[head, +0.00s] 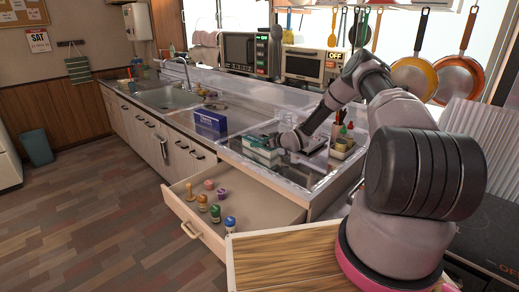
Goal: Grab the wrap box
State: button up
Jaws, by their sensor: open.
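Two boxes that could be the wrap box show in the head view. A pale green and white box (262,152) lies on the counter above the open drawer. A dark blue box with white lettering (209,123) stands farther left on the counter. My gripper (277,143) is open at the right end of the green and white box, very close to it. Its fingertips are small and partly hidden, so I cannot tell whether they touch or straddle the box.
An open drawer (265,203) with several small colored bottles juts out below the counter. A wooden board (285,262) is in front. A utensil caddy (342,146) stands right of my gripper. The sink (168,97) is farther left.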

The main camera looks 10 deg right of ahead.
jog(key=c, duration=1.5)
jog(key=shift+r, duration=0.1)
jog(key=shift+c, duration=0.2)
